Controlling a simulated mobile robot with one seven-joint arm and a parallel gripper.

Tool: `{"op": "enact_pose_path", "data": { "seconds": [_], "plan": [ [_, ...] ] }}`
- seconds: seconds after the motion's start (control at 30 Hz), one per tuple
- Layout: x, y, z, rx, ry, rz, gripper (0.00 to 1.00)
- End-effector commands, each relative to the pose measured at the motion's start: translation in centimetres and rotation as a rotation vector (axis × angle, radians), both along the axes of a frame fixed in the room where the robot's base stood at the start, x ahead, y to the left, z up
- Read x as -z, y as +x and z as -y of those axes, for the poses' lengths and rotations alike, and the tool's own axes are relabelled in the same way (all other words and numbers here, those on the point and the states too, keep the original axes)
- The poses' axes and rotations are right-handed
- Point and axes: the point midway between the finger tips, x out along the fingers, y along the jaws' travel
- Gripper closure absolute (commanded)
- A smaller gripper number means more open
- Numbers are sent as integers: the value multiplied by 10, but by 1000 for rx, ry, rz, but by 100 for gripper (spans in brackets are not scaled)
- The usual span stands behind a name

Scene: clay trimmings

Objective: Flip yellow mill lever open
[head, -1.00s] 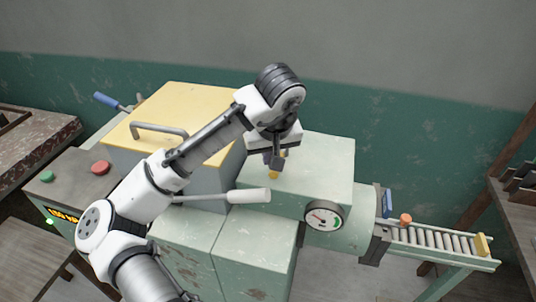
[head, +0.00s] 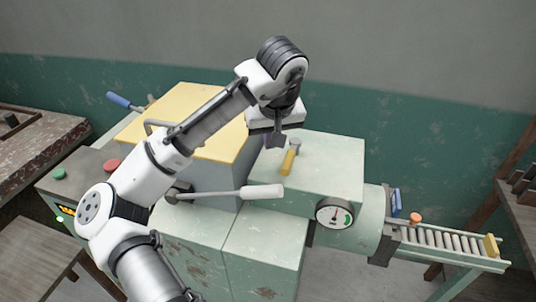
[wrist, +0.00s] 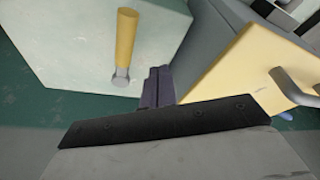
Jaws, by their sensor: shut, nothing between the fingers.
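The yellow mill lever (head: 289,161) lies along the top of the pale green mill housing (head: 335,165). Its grey pivot end is toward the back and its yellow grip points toward the front in the head view. The lever also shows at the upper middle in the wrist view (wrist: 127,38), with its pivot end nearest the fingers. My gripper (head: 275,141) is shut and empty, above the housing and just left of the lever, apart from it. In the wrist view the shut fingers (wrist: 158,86) are to the right of the lever's pivot.
A yellow-topped box (head: 190,98) with a grey handle stands left of my gripper. A long white-gripped lever (head: 262,191) sticks out in front. A dial gauge (head: 335,213) is on the housing's front, and a roller conveyor (head: 450,240) runs off to the right.

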Motion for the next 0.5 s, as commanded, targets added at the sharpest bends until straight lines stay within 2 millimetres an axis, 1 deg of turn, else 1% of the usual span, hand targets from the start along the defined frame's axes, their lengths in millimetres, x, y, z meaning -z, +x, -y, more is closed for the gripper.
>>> {"op": "enact_pose_path", "data": {
  "seconds": [0.03, 0.2, 0.33, 0.5],
  "plan": [
    [-9, 0, 2, -2, 3, 3, 100],
    [-33, -2, 10, -3, 2, 3, 100],
    [-45, -2, 13, -4, 1, 2, 100],
    [-51, -3, 15, -4, 0, 0, 100]
  ]
}}
